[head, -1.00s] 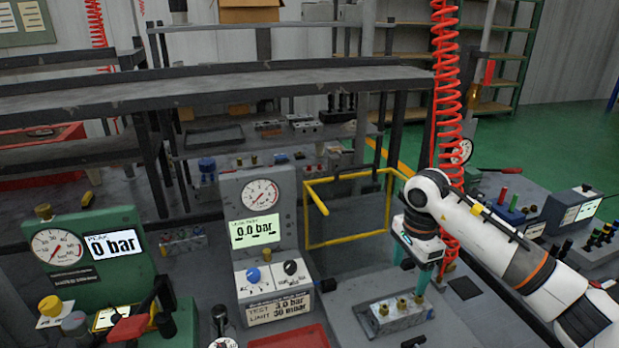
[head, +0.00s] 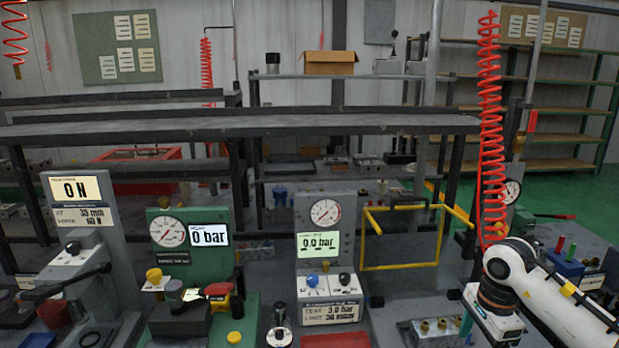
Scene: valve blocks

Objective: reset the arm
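My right arm comes in from the right edge, and its gripper (head: 465,325) is low in the picture beside the right end of a grey valve block (head: 418,336) with brass fittings on top. A teal finger shows at that end; the fingertips and the gap between them are hidden or too small to judge. Whether the finger touches the block cannot be told. My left gripper is not in view.
A test stand with a gauge and a "0.0 bar" screen (head: 318,244) stands left of the block. A yellow frame (head: 405,267) is behind it. A green "0 bar" unit (head: 180,221) and a force unit (head: 75,205) stand further left. A red coiled hose (head: 490,130) hangs near my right arm.

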